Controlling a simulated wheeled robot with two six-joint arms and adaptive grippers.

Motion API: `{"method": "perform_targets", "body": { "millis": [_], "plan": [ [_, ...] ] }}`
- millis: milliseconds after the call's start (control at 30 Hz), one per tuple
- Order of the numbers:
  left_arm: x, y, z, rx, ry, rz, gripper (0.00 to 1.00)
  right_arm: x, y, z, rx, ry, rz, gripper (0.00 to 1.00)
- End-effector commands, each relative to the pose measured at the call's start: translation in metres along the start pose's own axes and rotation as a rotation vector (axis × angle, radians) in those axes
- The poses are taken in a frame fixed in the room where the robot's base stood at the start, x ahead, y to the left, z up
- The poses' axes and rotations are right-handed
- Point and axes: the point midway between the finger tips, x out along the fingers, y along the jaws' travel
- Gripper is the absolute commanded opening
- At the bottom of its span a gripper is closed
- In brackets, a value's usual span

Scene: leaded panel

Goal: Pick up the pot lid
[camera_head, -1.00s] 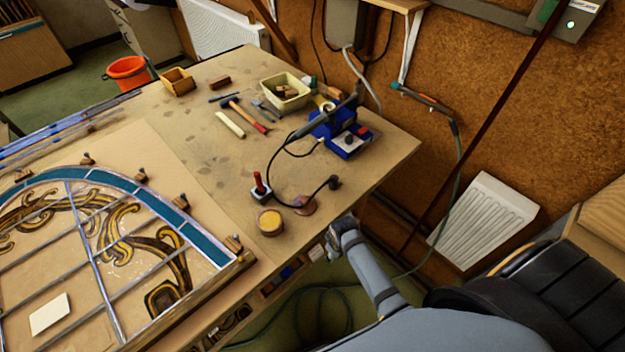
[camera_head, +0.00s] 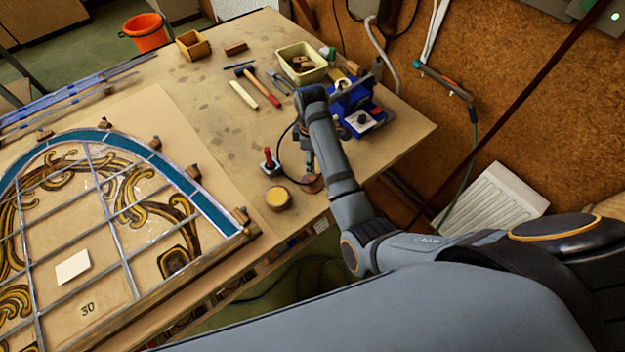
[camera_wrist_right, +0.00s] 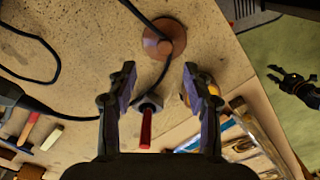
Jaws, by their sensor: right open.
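The pot lid (camera_head: 312,184) is a small copper-brown disc with a knob, lying flat on the table near its right edge. In the right wrist view the lid (camera_wrist_right: 178,38) lies beyond the fingertips, apart from them. My right gripper (camera_head: 308,158) points down above the table by the lid. In its wrist view the gripper (camera_wrist_right: 159,72) is open, with nothing between its fingertips. A round pot with a yellow top (camera_head: 278,198) stands beside the lid. A dark gripper, apparently my left (camera_wrist_right: 292,84), shows small over the floor; its jaws are unclear.
A blue soldering station (camera_head: 366,122), a cream bin (camera_head: 292,76) and a hammer (camera_head: 258,88) lie farther back. The leaded panel (camera_head: 120,220) fills the left side.

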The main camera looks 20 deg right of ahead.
Motion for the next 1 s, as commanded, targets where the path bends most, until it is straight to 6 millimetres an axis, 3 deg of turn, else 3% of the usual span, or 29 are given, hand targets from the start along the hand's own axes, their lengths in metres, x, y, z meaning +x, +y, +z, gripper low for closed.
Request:
{"method": "perform_targets", "body": {
  "millis": [133, 367, 500, 667, 900, 1000],
  "plan": [
    [-0.007, 0.001, 0.000, -0.001, -0.001, 0.002, 0.40, 0.020, -0.001, 0.000, 0.000, 0.000, -0.001, 0.51],
    [-0.012, 0.001, 0.002, -0.001, -0.005, 0.002, 0.40, 0.030, -0.002, 0.001, 0.001, 0.000, -0.002, 0.51],
    [-0.029, -0.001, 0.002, -0.001, -0.008, 0.002, 0.40, 0.050, -0.009, 0.002, 0.002, -0.002, -0.004, 0.51],
    [-0.030, -0.001, 0.002, -0.001, -0.008, 0.002, 0.40, 0.075, -0.008, 0.002, 0.001, -0.001, 0.000, 0.51],
    [-0.029, -0.001, 0.002, -0.001, -0.008, 0.002, 0.40, 0.079, -0.008, 0.002, 0.002, 0.002, 0.002, 0.51],
    [-0.029, -0.001, 0.002, -0.001, -0.008, 0.002, 0.40, 0.079, -0.008, 0.002, 0.002, 0.002, 0.002, 0.39]
  ]
}}
